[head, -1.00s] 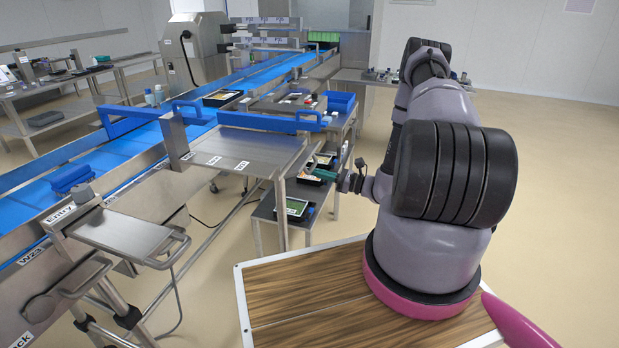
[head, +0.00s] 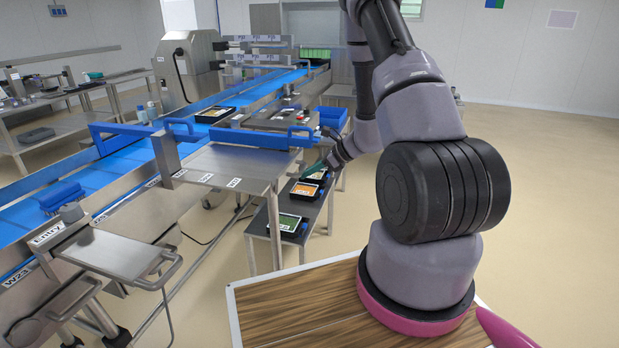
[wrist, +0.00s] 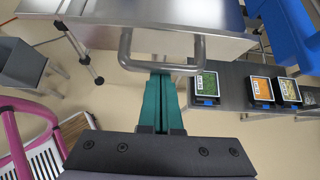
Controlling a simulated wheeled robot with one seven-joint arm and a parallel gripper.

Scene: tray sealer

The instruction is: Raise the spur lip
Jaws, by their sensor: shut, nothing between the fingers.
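A grey metal panel with a bent bar handle (wrist: 124,50) lies ahead of my gripper in the wrist view; I take it to be the spur lip, though no label shows on it there. My gripper (wrist: 160,76) has its two teal fingers together and empty. Their tips appear just at the handle's bar; I cannot tell whether they touch it. In the head view my gripper (head: 318,167) is small, right of the labelled metal spur table (head: 228,163). The handle near it cannot be made out there.
A low dark shelf (wrist: 231,88) holds black trays with green (wrist: 207,83) and orange (wrist: 262,88) contents. A blue conveyor (head: 110,160) runs along the left. A metal plate with a loop handle (head: 115,255) stands by the Entry label. Floor at right is clear.

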